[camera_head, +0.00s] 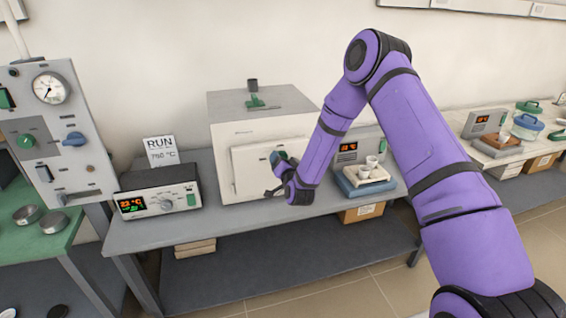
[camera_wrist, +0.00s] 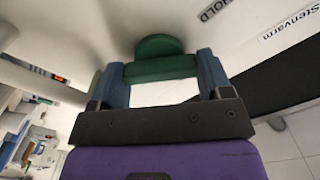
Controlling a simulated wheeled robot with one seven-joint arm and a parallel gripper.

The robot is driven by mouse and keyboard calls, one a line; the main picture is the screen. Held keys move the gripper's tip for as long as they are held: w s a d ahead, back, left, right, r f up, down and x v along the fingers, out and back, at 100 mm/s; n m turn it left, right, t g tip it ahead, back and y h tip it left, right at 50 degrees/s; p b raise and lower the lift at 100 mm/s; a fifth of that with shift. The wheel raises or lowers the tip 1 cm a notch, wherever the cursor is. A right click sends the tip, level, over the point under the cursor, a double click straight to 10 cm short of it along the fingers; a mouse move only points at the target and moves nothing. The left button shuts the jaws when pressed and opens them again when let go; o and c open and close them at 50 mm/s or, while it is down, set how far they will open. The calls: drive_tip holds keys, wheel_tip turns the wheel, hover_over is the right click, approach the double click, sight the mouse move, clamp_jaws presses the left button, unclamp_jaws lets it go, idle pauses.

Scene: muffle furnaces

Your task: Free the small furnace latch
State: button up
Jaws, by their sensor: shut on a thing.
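The small furnace (camera_head: 262,140) is a pale box on the grey bench in the head view, with its front door (camera_head: 258,165) closed. In the wrist view, my gripper (camera_wrist: 160,72) has its two blue fingers on either side of a green latch handle (camera_wrist: 160,66) and is shut on it. A rounded green part (camera_wrist: 158,46) of the latch shows just beyond the fingers, against the pale door. In the head view my gripper (camera_head: 278,172) is at the right part of the door, and my wrist hides most of the latch.
A controller (camera_head: 158,202) reading 23 °C and a RUN 750 °C card (camera_head: 161,150) stand left of the furnace. A blue tray (camera_head: 362,184) with white crucibles is to the right. A gauge panel (camera_head: 55,130) stands at far left. The bench front (camera_head: 225,222) is clear.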

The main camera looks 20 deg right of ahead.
drive_tip(key=m, duration=1)
drive_tip(key=shift+f, duration=0.15)
drive_tip(key=shift+m, duration=0.4)
drive_tip(key=o, duration=0.9)
drive_tip(key=s, duration=1.1)
drive_tip(key=shift+w, duration=0.1)
